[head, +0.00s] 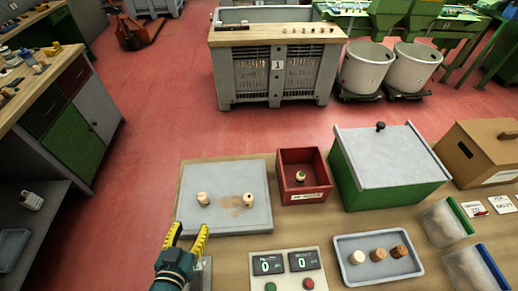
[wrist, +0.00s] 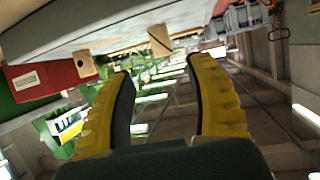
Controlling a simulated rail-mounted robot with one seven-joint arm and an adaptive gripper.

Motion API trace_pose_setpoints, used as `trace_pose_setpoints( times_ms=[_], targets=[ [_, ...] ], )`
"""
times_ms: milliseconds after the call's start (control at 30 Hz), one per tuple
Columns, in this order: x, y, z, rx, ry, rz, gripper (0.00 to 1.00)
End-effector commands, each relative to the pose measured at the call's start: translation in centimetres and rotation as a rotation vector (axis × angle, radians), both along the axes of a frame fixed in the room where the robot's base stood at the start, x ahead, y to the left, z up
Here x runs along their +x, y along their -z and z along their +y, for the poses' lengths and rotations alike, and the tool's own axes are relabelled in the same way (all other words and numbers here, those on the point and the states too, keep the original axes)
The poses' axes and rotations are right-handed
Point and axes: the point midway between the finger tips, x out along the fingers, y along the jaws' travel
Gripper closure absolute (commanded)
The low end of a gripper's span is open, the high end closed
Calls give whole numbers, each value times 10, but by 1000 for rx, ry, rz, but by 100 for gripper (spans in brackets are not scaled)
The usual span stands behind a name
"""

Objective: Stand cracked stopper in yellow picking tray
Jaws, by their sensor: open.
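My gripper (head: 187,236) is open and empty at the front left edge of the grey slab (head: 222,221). Its yellow fingers also show apart in the wrist view (wrist: 163,78). Two pale stoppers lie or stand on the slab, a left one (head: 203,198) near my gripper and a right one (head: 248,199). A patch of brown crumbs or stain lies between them. The wrist view shows two cork pieces (wrist: 84,64) (wrist: 160,40) at the slab's edge. I cannot make out a yellow picking tray in either view.
A red bin (head: 318,192) holds a stopper with green on it. A grey tray (head: 345,240) holds three stoppers. A green box with a grey lid (head: 388,150), a cardboard box (head: 480,150) and a panel with two displays (head: 287,262) stand around.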

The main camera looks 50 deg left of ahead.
Motion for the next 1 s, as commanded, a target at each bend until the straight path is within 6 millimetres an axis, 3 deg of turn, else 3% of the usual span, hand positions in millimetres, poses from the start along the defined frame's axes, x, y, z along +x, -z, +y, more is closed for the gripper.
trace_pose_setpoints(
  times_ms=[133,267,367,400,467,533,600,733,800,833,1000],
  targets=[
    [17,-14,-2,29,41,-5,44],
    [84,-70,-27,126,193,-39,44],
    [150,-135,-76,220,343,-106,44],
    [171,-161,-101,253,396,-143,44],
    [198,-204,-145,295,473,-211,44],
    [219,-254,-202,330,555,-309,44],
    [226,-303,-259,342,628,-420,44],
    [213,-374,-341,318,720,-609,44],
    [203,-396,-366,295,746,-677,44],
    [200,-402,-372,286,752,-696,38],
    [194,-411,-381,270,761,-723,36]
  ],
)
